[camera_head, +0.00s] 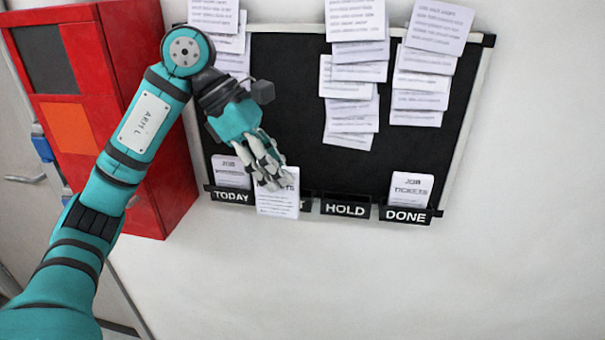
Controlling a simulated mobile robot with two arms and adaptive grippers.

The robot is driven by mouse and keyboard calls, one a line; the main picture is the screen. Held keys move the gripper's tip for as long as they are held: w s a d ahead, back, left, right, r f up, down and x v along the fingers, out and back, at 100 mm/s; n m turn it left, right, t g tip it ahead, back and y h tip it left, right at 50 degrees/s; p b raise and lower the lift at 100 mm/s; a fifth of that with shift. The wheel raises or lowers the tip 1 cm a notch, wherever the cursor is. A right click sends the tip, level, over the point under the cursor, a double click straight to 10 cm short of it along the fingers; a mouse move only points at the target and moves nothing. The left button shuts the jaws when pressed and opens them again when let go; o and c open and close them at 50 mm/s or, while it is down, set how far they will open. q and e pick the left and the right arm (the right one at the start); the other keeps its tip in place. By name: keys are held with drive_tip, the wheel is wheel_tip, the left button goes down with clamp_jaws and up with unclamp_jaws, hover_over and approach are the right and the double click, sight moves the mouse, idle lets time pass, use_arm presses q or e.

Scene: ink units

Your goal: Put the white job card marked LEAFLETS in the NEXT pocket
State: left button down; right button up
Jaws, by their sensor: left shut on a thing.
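My left gripper (270,180) is shut on the top of a white card (279,205). The card hangs upright in front of the second pocket (306,207) and covers most of its label. My right gripper is not in view.
The TODAY pocket (230,196) holds a white job card (230,171). The HOLD pocket (345,209) looks empty. The DONE pocket (405,215) holds a TICKETS card (410,188). Paper sheets hang on the black board (290,100). A red cabinet (120,120) stands left.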

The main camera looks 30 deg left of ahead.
sight(282, 189)
use_arm(q)
drive_tip(key=s+d, duration=0.4)
drive_tip(key=s, duration=0.1)
drive_tip(key=w+a+f+p, duration=0.1)
drive_tip(key=w+a+p, duration=0.1)
drive_tip(key=w, duration=0.2)
drive_tip(key=w+a+f+p, duration=0.2)
drive_tip(key=w+p, duration=0.1)
drive_tip(key=w, duration=0.2)
drive_tip(key=w+a+f+p, duration=0.1)
drive_tip(key=w+a+p, duration=0.1)
drive_tip(key=w, duration=0.3)
drive_tip(key=shift+a+f+p, duration=0.25)
drive_tip(key=shift+a+p, duration=0.05)
drive_tip(key=shift+a, duration=0.25)
drive_tip(key=shift+f, duration=0.1)
drive_tip(key=shift+w+f, duration=0.1)
drive_tip(key=shift+f, duration=0.05)
drive_tip(key=c, duration=1.3)
unclamp_jaws()
drive_tip(key=shift+o, duration=0.2)
